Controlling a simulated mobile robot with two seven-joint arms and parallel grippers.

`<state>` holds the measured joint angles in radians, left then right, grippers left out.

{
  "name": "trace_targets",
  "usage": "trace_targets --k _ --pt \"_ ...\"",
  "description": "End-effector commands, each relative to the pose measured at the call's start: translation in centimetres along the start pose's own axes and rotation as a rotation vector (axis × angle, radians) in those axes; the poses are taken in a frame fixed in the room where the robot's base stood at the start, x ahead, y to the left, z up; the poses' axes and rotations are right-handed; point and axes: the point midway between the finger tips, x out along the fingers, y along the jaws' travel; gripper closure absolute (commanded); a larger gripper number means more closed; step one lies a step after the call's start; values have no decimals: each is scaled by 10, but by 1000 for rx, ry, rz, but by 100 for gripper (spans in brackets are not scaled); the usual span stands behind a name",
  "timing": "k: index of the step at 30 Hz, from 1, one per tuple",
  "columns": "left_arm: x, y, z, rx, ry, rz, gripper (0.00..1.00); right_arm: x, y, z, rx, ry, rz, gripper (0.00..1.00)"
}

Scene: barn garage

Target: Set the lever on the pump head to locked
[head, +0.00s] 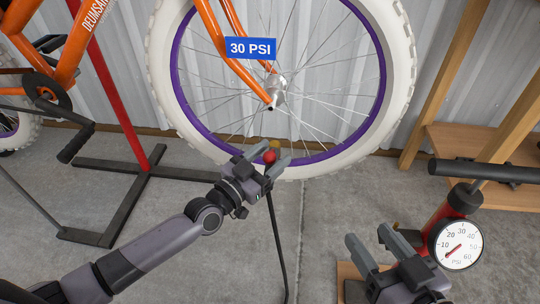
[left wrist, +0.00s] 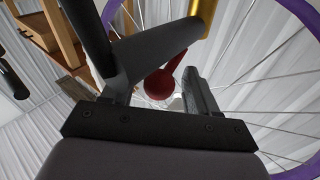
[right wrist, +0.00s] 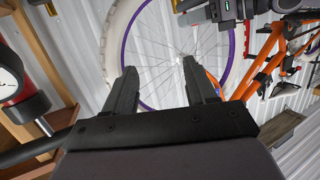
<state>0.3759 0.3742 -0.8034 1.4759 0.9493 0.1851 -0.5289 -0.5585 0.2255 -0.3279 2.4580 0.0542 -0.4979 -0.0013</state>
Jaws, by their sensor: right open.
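The pump head (head: 275,144) is a small gold cylinder at the bottom of the wheel; it also shows in the left wrist view (left wrist: 203,18). Its red lever ends in a round knob (head: 270,157). In the left wrist view the lever (left wrist: 160,84) slants away from the gold body, with the knob towards my gripper. My left gripper (head: 265,162) is open, its fingers on either side of the knob with gaps visible. Part of the pump head is hidden by the fingers. My right gripper (head: 374,248) is open and empty, near the pump gauge.
A black hose (head: 277,250) runs down from the pump head. The red floor pump (head: 441,215) with its gauge (head: 457,244) stands at right. A red stand (head: 115,95) with dark feet holds the orange bicycle at left. A "30 PSI" sign (head: 251,49) is above the hub.

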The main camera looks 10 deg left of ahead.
Motion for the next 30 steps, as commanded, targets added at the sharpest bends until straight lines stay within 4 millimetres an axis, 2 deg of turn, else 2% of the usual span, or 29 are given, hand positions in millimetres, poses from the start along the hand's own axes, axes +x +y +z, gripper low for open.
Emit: trace_targets --k 7,19,23,30 --pt "-7 0 -2 0 0 -1 41 0 -1 -2 10 -7 -2 44" --pt "-64 0 -1 1 -2 0 41 10 -8 -2 107 -65 -38 44" --pt "-71 0 -1 -1 1 0 41 12 -10 0 120 -74 -45 44" --pt "-71 0 0 0 1 0 41 12 -11 1 122 -75 -47 44"
